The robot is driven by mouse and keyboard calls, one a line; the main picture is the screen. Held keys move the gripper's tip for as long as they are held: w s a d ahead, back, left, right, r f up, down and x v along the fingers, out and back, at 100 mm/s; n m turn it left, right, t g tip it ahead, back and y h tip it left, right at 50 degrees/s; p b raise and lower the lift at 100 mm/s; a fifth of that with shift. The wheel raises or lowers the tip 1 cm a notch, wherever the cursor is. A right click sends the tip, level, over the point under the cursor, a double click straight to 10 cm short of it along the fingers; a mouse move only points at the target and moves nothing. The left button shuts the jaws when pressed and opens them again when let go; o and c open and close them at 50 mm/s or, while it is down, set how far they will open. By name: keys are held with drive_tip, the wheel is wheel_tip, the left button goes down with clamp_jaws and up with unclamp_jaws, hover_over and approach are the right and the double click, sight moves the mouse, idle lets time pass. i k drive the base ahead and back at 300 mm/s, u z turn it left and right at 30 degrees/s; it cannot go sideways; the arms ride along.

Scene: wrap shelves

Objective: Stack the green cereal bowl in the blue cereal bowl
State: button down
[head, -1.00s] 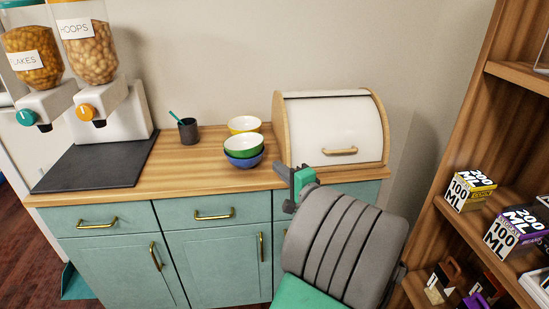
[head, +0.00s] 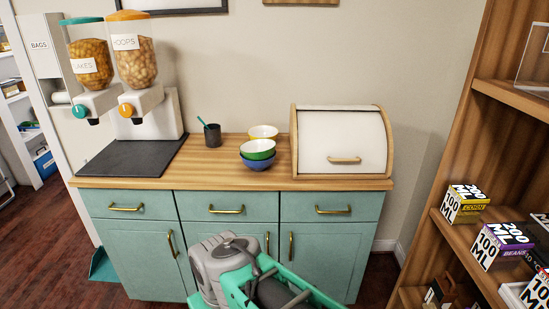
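The green cereal bowl (head: 257,149) sits inside the blue cereal bowl (head: 258,164) on the wooden counter. The green bowl's rim stands above the blue one, and it looks about level. My arm is folded low in front of the cabinet, well away from the bowls. My gripper's fingers cannot be made out in the head view now.
A yellow bowl (head: 263,132) stands just behind the stack. A white roll-top bread box (head: 342,150) is to the right. A dark cup (head: 212,136) with a teal utensil and two cereal dispensers (head: 130,70) are to the left. Wooden shelves (head: 465,130) rise at the right.

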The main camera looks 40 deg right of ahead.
sight(261, 149)
drive_tip(key=z, duration=1.25)
drive_tip(key=i, duration=1.05)
drive_tip(key=u, duration=2.15)
drive_tip(key=i, duration=0.5)
drive_tip(key=z, duration=0.05)
